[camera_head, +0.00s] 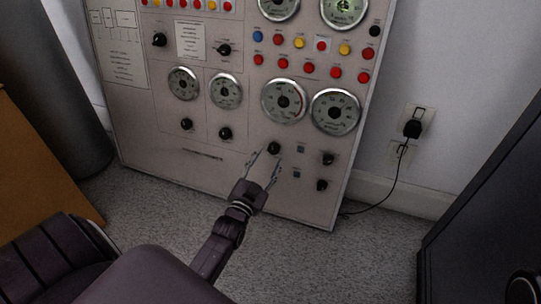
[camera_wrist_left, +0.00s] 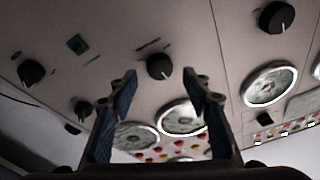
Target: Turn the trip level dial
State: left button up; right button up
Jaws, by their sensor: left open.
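A grey control panel (camera_head: 200,180) leans against the wall in the head view and carries several black dials. One small black dial (camera_head: 274,147) low in the panel lies at the fingertips of my left gripper (camera_head: 265,157). In the left wrist view this dial (camera_wrist_left: 159,66), with a pale pointer line, shows between the two spread fingers of my left gripper (camera_wrist_left: 161,80). The fingers are open and apart, and I cannot tell whether either touches the dial. The labels are too small to read, so I cannot tell which dial is the trip level one. My right gripper is out of view.
Two more dials (camera_head: 328,158) sit to the right and others (camera_head: 225,133) to the left. Round gauges (camera_head: 284,101) and coloured buttons are above. A plug and cable (camera_head: 412,129) hang at the right wall. A dark cabinet (camera_head: 490,210) stands right; grey floor lies between.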

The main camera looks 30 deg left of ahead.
pick_arm(q)
jog(key=v, duration=0.9)
jog(key=shift+s, duration=0.25)
jog(key=shift+d+f, duration=0.1)
